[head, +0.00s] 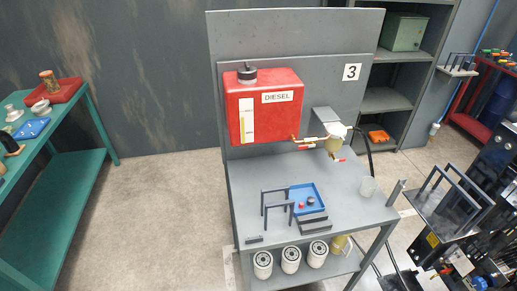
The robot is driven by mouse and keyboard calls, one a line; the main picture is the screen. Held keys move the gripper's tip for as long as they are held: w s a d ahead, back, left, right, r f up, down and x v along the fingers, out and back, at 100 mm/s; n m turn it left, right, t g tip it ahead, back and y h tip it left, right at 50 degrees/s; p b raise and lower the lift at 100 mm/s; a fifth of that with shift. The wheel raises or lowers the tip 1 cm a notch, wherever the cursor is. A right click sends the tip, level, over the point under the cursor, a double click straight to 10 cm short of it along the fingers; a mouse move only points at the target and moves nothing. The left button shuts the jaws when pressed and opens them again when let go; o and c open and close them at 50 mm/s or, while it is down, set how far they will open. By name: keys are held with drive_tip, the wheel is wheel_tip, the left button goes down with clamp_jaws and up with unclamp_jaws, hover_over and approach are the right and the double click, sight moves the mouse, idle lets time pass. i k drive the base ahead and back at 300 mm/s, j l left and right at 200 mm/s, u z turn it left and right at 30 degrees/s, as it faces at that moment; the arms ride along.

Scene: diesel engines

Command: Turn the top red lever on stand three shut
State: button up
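Stand three (300,182) is a grey metal bench with a back panel and a number 3 plate (352,72). A red diesel tank (262,108) hangs on the panel. A brass outlet pipe runs from its lower right towards a filter with a white head and a pale bowl (335,140). The top red lever (306,147) sits just below this pipe and looks roughly in line with it. A second red lever (338,160) is lower, under the filter bowl. Both are small here, so their exact angles are hard to tell. My gripper is not clearly in view.
A blue tray (306,198) with small parts and dark racks stand on the bench. A clear cup (368,186) is at its right. White filters (290,258) stand on the lower shelf. Dark machinery (490,160) crowds the right. Floor at left is clear up to a green table (60,190).

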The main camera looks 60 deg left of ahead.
sight(312, 144)
drive_tip(key=u, duration=1.95)
drive_tip(key=i+j+z, duration=0.1)
drive_tip(key=i+j, duration=0.25)
drive_tip(key=i, duration=0.2)
